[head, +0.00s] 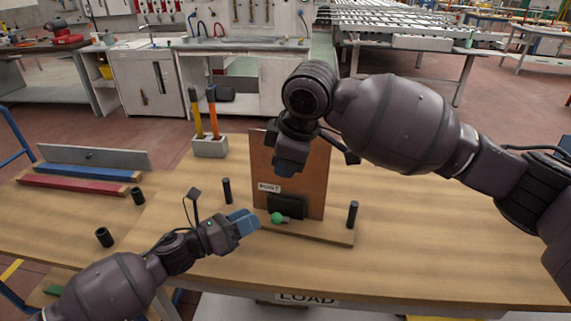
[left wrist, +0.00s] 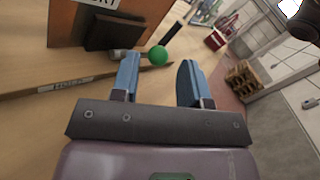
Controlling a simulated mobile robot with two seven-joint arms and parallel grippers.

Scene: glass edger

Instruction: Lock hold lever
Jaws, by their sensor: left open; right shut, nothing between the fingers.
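The hold lever shows as a green ball knob (head: 277,218) on a short light rod, low in front of a dark block (head: 287,206) on the brown upright board (head: 305,170). My left gripper (head: 246,222) is open, its blue fingers just left of the knob. In the left wrist view the green knob (left wrist: 158,56) lies just beyond the fingertips (left wrist: 158,70), nearer the left finger, with nothing held. My right gripper (head: 289,160) is shut and empty, hanging in front of the board's upper part, above the knob.
Black posts stand left (head: 227,190) and right (head: 352,214) of the board. Red (head: 75,187) and blue (head: 90,172) bars lie at the left. The table (head: 430,240) is clear at the right.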

